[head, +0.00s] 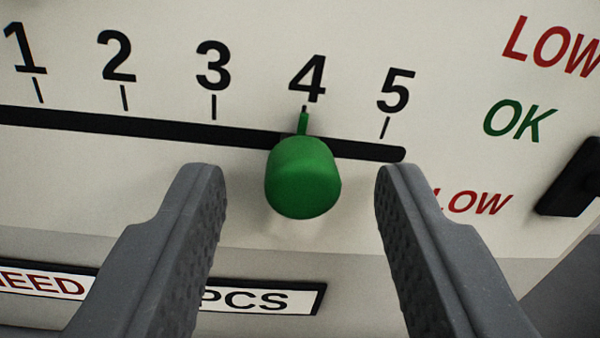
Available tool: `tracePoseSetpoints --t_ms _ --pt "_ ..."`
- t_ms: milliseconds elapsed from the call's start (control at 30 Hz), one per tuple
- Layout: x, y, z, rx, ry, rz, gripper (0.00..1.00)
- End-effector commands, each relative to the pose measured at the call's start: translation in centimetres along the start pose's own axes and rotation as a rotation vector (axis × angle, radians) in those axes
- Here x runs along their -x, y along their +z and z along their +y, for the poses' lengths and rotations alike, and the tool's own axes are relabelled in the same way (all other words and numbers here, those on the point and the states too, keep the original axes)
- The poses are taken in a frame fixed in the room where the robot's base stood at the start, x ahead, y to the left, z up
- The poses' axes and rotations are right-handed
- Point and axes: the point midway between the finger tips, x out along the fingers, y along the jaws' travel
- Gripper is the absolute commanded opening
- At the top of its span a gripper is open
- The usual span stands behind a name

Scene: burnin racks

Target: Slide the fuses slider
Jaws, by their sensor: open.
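The green slider knob (303,178) sits on a black slot (180,125) in a pale panel, and its green pointer is at the 4 mark. My gripper (293,185) is open, with one grey finger on each side of the knob. Gaps show between the knob and both fingers, wider on the left. The slot carries marks 1 to 5 above it and ends just right of 5. A label (262,299) below the panel reads "NEED" and "PCS"; its middle is hidden by my left finger.
On the right of the panel are a red "LOW" (552,47), a green "OK" (519,121) and a lower, partly hidden red "LOW" (477,202). A dark raised part (573,180) sticks out at the right edge.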

Motion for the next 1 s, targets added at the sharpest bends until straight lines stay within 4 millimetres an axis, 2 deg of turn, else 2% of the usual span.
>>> tracePoseSetpoints --t_ms 300,333,467,500,667,900,1000 --pt "-0.2 0.0 0.0 0.000 0.001 0.000 0.42" --pt "-0.2 0.0 0.0 0.000 0.001 0.000 0.39" --pt "-0.2 0.0 0.0 0.000 0.001 0.000 0.03" --pt "-0.2 0.0 0.0 0.000 0.001 0.000 0.00" --pt "-0.2 0.0 -0.2 0.000 0.000 0.000 0.00" --pt "0.0 -0.3 -2.7 0.000 0.000 0.001 0.00" --pt "0.0 -0.5 -3.0 0.000 0.000 0.000 0.00"
